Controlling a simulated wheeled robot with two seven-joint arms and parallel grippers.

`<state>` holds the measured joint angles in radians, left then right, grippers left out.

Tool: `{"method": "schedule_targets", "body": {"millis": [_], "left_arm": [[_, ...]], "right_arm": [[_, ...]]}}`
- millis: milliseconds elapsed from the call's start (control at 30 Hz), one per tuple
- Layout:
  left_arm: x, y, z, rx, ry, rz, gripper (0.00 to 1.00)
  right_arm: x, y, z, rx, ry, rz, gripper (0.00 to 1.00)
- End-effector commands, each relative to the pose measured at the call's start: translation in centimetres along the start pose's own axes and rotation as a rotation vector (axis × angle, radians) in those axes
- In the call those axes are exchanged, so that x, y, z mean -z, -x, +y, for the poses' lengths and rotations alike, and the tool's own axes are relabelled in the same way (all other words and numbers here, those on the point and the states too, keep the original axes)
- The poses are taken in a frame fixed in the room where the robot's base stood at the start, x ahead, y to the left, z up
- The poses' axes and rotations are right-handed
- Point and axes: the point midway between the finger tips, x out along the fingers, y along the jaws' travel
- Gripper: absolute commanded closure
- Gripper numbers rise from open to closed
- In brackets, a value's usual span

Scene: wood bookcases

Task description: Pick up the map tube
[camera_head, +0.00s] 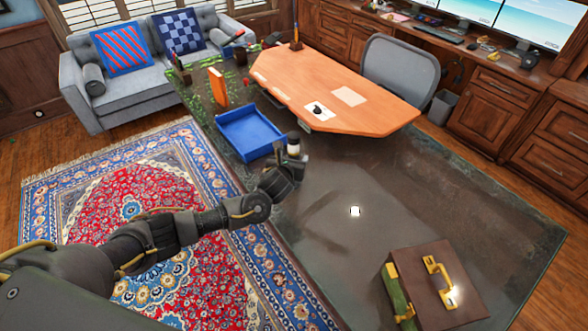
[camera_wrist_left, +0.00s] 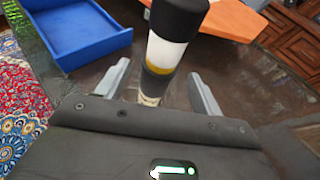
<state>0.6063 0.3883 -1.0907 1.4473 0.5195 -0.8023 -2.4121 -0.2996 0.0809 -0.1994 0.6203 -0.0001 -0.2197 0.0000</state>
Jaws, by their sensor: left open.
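The map tube (camera_head: 293,146) appears as a black-capped cylinder with a white body and a yellowish band, near the middle of the dark glossy table. In the left wrist view the tube (camera_wrist_left: 168,45) stands up between the two grey fingers of my left gripper (camera_wrist_left: 160,82). The fingers are apart, with a visible gap on each side of the tube. In the head view my left gripper (camera_head: 288,160) is at the tube and hides its lower part. My right gripper is not in view.
A blue tray (camera_head: 250,132) sits close behind the tube, left of it. An orange-brown desk board (camera_head: 335,93) lies beyond. The table's middle right (camera_head: 450,190) is clear.

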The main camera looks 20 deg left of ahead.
Motion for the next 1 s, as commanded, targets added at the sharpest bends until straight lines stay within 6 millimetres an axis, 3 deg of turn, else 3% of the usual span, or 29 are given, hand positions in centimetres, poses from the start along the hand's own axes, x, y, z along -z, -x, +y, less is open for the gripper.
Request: {"method": "schedule_targets", "body": {"millis": [233,600,933,1000], "left_arm": [[-0.1,-0.7,0.0,-0.002,-0.001,0.001,0.33],[-0.1,-4.8,0.1,-0.002,0.0,0.002,0.33],[-0.1,-5.3,0.1,0.0,0.001,0.001,0.33],[-0.1,-5.3,0.1,0.0,0.001,0.001,0.41]], "right_arm": [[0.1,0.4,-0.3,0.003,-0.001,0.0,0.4],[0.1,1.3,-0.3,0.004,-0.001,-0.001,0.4],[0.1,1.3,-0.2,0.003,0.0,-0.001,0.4],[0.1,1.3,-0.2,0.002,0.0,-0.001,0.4]]}}
